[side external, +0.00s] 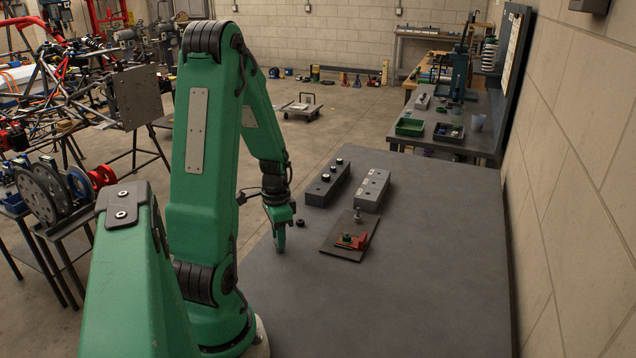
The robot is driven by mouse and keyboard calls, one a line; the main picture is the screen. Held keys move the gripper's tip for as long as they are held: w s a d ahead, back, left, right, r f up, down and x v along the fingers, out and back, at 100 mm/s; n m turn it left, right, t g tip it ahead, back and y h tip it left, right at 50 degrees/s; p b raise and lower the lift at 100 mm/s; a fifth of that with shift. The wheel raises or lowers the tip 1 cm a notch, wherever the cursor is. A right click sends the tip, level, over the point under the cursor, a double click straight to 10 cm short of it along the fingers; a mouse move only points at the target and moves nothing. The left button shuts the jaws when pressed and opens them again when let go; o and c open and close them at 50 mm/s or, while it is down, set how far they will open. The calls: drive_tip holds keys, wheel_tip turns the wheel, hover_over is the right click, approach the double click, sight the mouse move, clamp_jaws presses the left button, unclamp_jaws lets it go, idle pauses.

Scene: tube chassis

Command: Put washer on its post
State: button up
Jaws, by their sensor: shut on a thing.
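My gripper (279,246) points down over the left part of the grey table. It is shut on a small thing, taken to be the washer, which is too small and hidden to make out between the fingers. A dark flat plate (337,252) lies to the right of the gripper, apart from it. A red bracket (353,241) with a dark green and metal piece sits on the plate. A short silver post (357,215) stands near the plate's far end. I cannot tell which upright is the washer's post.
A small black round part (300,223) lies just right of my gripper. Behind it stand a dark block (327,186) with round parts on top and a grey block (371,191). The table (430,270) is clear at the front and right. A wall bounds the right side.

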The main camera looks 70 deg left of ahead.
drive_tip(key=shift+f, duration=0.4)
drive_tip(key=o, duration=1)
drive_tip(key=shift+r, duration=0.25)
drive_tip(key=shift+r, duration=3.7)
